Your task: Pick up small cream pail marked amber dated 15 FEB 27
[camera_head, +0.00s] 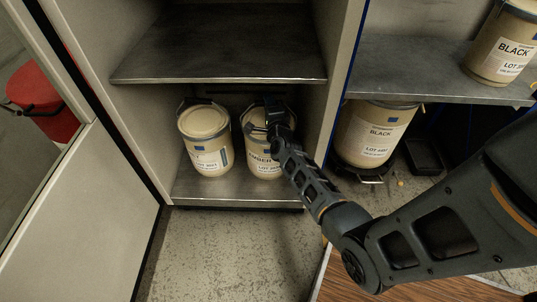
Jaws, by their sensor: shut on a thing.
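The cream pail marked amber (262,163) stands on the cabinet's lower shelf, on the right side. Its label is partly hidden by my arm, and I cannot read its date. My gripper (273,108) is at the top of this pail, by its raised handle, and is shut on it; the fingers are small and dark here. A second cream pail (206,150) stands to its left, with a label too small to read fully.
The cabinet's upper shelf (220,50) is bare and lies above the pails. The cabinet side wall (325,110) is close on the right. Beyond it are cream pails marked black (372,130). The open door (75,220) and a red bin (42,98) are at left.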

